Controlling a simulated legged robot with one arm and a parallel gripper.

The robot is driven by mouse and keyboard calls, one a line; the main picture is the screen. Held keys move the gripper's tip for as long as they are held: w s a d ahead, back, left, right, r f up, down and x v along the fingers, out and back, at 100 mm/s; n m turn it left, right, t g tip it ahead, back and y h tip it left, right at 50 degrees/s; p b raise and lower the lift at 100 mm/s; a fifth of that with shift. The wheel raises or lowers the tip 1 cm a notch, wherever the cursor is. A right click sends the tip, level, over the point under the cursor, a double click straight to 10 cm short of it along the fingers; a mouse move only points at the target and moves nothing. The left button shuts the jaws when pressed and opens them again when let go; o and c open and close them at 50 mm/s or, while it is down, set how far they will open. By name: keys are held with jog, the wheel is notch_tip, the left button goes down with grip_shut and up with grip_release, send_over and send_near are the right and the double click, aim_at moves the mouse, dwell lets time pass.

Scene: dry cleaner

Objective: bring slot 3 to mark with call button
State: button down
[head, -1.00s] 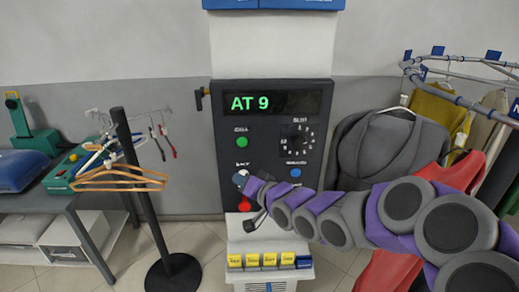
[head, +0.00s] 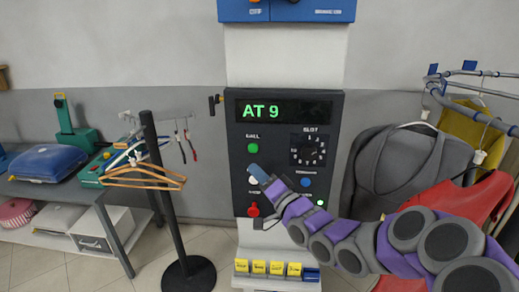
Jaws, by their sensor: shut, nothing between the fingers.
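The dark control panel (head: 283,116) is mounted on the column ahead, and its display (head: 286,109) reads "AT 9" in green. The green call button (head: 253,148) is at the panel's left, under a label that seems to read "CALL". A slot dial (head: 308,150) with a ring of marks is to its right; its setting is too small to read. My gripper (head: 257,174) is shut and empty, in front of the panel's left side just below the green button. I cannot tell whether it touches the panel. It partly hides a control behind it.
A blue button (head: 306,183) and a red knob (head: 253,210) are lower on the panel. Yellow tags (head: 275,268) line a ledge below. A black stand (head: 172,205) with hangers (head: 145,178) is at left, and hanging garments (head: 410,165) crowd the right.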

aim_at(253, 148)
jog(key=w+a+p, duration=0.2)
jog(key=w+p, duration=0.2)
jog(key=w, duration=0.4)
jog(key=shift+w+f+p, duration=0.15)
jog(key=shift+w+p, duration=0.1)
jog(key=shift+p, duration=0.15)
dwell(1.6)
jog(key=shift+w+d+r+p, duration=0.3)
jog(key=shift+d+p, duration=0.2)
jog(key=shift+p, duration=0.3)
jog(key=shift+w, duration=0.1)
jog(key=shift+a+f, duration=0.15)
